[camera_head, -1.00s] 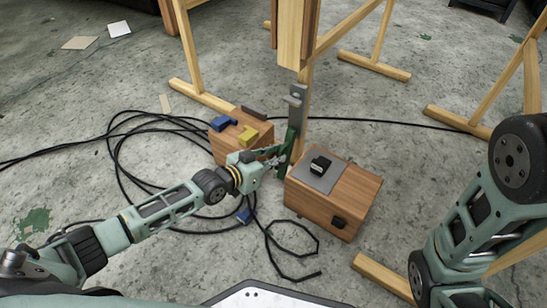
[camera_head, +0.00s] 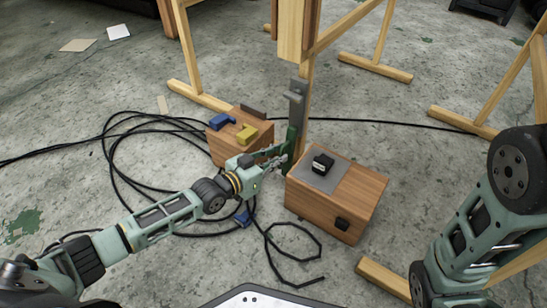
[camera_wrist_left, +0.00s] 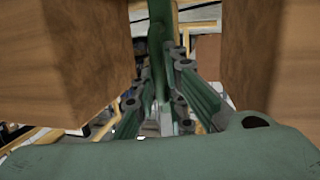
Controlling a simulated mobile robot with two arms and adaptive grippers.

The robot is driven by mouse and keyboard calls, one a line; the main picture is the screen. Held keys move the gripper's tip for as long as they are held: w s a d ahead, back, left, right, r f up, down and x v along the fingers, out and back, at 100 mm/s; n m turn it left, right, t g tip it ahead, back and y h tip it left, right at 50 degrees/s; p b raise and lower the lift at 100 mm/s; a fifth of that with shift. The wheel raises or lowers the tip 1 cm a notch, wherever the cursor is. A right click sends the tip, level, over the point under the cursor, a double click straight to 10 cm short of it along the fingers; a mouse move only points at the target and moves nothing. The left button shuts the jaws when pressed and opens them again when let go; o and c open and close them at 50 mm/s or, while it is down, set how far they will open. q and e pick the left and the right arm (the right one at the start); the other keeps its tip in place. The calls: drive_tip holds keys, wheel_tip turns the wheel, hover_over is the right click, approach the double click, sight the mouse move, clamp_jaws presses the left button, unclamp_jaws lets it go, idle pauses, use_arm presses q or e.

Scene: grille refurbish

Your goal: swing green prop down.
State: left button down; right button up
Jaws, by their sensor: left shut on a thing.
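The green prop (camera_head: 293,136) stands roughly upright under a grey metal bracket (camera_head: 297,92) on a wooden leg, in the gap between two wooden boxes. My left gripper (camera_head: 279,158) reaches in from the left, low in that gap, and is shut on the prop. In the left wrist view the green prop (camera_wrist_left: 157,45) runs down between the gripper's fingers (camera_wrist_left: 165,95). The prop's lower end is partly hidden by the fingers. My right arm shows at the right edge of the head view, but its gripper is out of view.
The right box (camera_head: 355,195) carries a grey plate (camera_head: 318,176) with a black block. The left box (camera_head: 222,151) carries a blue piece (camera_head: 221,121) and a yellow piece (camera_head: 247,134). Black cable (camera_head: 110,165) loops over the floor. Wooden stand feet (camera_head: 375,66) lie around.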

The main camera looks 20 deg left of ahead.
use_arm(q)
drive_tip(key=shift+d, duration=0.15)
drive_tip(key=b, duration=0.1)
drive_tip(key=f+b, duration=0.1)
drive_tip(key=shift+w+t+b, duration=0.2)
drive_tip(key=shift+t+b, duration=0.1)
drive_tip(key=shift+w+d+t+h, duration=0.1)
drive_tip(key=shift+w+t+h, duration=0.05)
drive_tip(key=shift+t+h, duration=0.15)
drive_tip(key=c, duration=1.8)
unclamp_jaws()
